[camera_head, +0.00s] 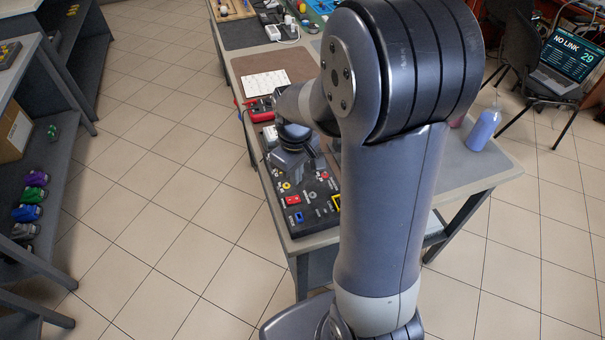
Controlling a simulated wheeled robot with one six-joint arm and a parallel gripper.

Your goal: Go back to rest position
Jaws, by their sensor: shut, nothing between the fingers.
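My arm rises in the foreground of the head view and reaches left over the workbench (470,172). My gripper (305,165) points down above a dark board (272,185) that carries small coloured fittings. The fingers look shut and empty, though my own arm and their small size hide detail. A red fitting (293,200) and a blue fitting (299,217) sit near the board's front left corner. I cannot tell whether the fingertips touch the board.
A red device (260,109) and a white sheet (266,84) lie behind the board. A blue bottle (484,130) stands at the right. Tiled floor is free between shelf and bench.

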